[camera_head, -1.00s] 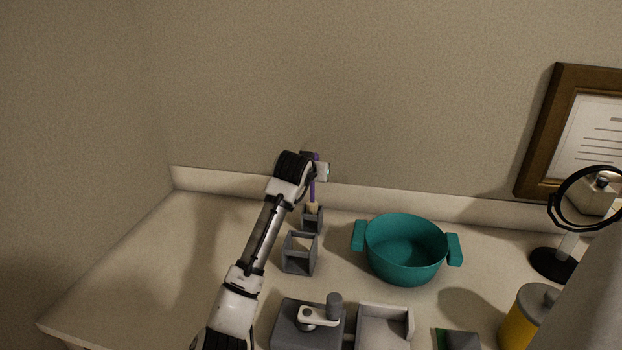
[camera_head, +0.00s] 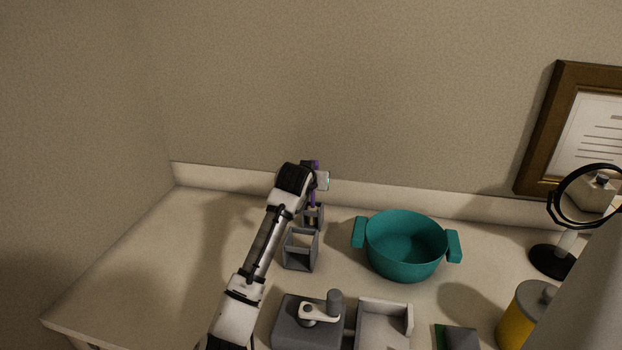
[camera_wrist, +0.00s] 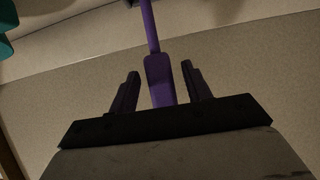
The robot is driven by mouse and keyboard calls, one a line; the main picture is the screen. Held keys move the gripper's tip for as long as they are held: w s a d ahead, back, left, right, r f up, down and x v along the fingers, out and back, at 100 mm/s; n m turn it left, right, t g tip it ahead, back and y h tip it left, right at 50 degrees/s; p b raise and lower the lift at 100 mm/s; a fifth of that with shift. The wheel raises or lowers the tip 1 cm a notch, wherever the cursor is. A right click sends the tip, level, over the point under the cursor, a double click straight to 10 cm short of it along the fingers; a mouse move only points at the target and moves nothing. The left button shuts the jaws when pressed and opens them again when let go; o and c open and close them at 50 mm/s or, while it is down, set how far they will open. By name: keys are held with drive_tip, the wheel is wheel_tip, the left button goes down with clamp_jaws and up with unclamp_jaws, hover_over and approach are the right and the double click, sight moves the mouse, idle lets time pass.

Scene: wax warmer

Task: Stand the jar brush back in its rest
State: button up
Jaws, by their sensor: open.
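The jar brush, with a purple handle (camera_head: 313,196), stands about upright at the rear small grey rest (camera_head: 320,218). Its lower end is down behind the rest's walls, so its bristles are hidden. My gripper (camera_head: 318,181) is at the top of the handle and partly hides it. In the wrist view the purple handle (camera_wrist: 159,78) lies between the two dark fingers of my gripper (camera_wrist: 158,90). The fingers are open, with a visible gap on each side of the handle.
A second grey open holder (camera_head: 289,256) stands just in front. A teal pot (camera_head: 405,262) is to the right. A grey block with a lever (camera_head: 298,335) and a grey tray (camera_head: 383,335) are nearer. The counter's left is clear; the wall is close behind.

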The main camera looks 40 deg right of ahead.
drive_tip(key=v, duration=1.2)
drive_tip(key=shift+r, duration=0.1)
